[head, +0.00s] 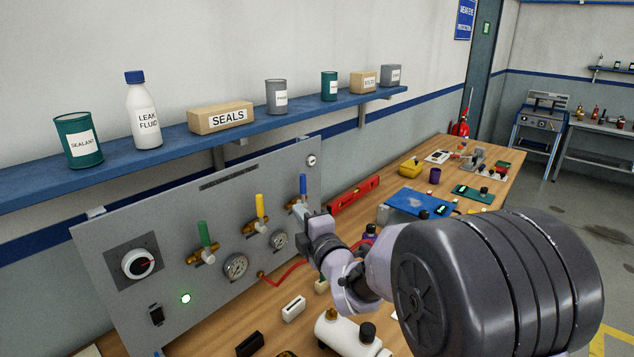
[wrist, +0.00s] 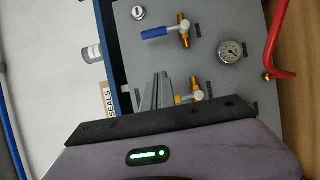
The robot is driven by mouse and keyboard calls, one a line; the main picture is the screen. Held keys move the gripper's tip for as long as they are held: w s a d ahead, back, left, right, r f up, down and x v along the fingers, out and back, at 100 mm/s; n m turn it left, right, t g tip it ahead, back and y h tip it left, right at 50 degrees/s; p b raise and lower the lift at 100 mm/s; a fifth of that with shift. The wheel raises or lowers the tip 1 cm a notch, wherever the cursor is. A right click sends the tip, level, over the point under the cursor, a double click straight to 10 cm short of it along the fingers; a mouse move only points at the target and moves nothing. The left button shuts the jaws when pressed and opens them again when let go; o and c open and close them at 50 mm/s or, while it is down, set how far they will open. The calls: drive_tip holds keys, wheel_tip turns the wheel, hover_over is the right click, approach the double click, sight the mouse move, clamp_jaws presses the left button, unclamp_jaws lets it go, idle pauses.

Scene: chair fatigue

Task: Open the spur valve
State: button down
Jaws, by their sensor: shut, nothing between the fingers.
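A grey panel (head: 110,235) carries three brass valves. The green-handled valve (head: 204,235), the yellow-handled valve (head: 260,207) and the blue-handled valve (head: 303,184) all have upright handles. I cannot read which one is the spur valve. My gripper (head: 300,212) is shut and empty, in front of the panel by the blue valve's lower part.
Gauges (head: 235,266) sit below the valves. A red hose (head: 290,271) runs from the panel across the bench. A blue shelf (head: 185,140) with a SEALS box (head: 221,117) and containers overhangs the panel.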

sight(303, 190)
drive_tip(key=w+a, duration=0.1)
drive_tip(key=w, duration=1)
drive_tip(key=shift+a, duration=0.35)
drive_tip(key=shift+w+r, duration=0.1)
drive_tip(key=shift+r, duration=0.05)
